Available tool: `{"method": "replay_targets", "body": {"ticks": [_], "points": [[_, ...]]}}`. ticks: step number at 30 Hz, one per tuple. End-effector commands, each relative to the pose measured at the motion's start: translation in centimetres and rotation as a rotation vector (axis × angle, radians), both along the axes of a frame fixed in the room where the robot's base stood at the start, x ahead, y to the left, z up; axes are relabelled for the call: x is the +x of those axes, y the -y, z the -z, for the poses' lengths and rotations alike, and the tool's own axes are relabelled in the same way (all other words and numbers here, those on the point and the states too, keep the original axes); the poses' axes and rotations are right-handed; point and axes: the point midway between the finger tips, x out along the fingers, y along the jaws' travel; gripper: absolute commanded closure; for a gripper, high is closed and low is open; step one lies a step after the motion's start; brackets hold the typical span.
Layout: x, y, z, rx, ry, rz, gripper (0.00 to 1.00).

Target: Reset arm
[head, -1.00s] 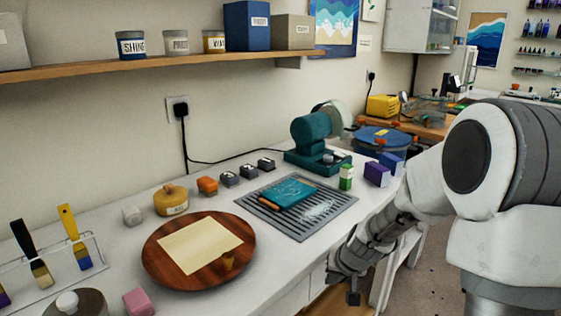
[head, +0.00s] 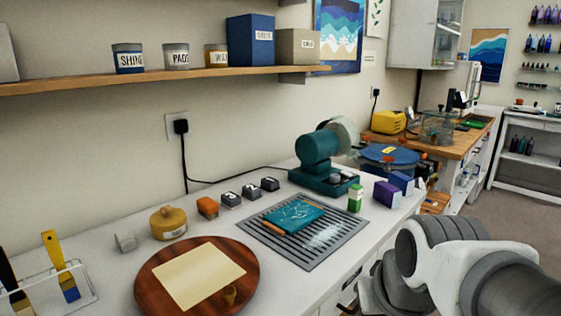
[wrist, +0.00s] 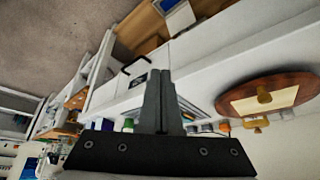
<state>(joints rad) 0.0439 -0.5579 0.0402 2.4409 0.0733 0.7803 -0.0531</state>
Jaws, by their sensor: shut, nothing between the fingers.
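My gripper (wrist: 162,88) shows in the wrist view, its two fingers pressed together and empty. In the head view my arm is folded low at the right, and the gripper itself cannot be made out there. The gripper is apart from the white workbench (head: 110,278), with nothing touching its fingers.
The bench holds a round wooden board (head: 148,272), a slotted grey tray (head: 342,238) with a teal piece, a teal machine (head: 318,150), small boxes and jars. A brush rack (head: 90,284) stands at the left. A shelf (head: 180,77) runs above. Floor (head: 520,205) is clear at right.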

Motion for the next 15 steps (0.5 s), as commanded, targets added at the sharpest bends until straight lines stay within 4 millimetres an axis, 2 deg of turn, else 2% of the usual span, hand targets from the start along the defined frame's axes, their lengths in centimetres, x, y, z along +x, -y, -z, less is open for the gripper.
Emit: {"method": "replay_targets", "body": {"ticks": [3, 7, 9, 15], "points": [[-2.7, 0.4, -0.5, -0.013, 0.013, 0.005, 1.0], [-5.3, 1.0, -0.7, -0.025, 0.019, 0.015, 1.0], [-5.1, 1.0, -3.2, -0.025, 0.012, 0.015, 1.0], [-5.0, 1.0, -7.4, -0.025, 0.012, 0.015, 1.0]]}}
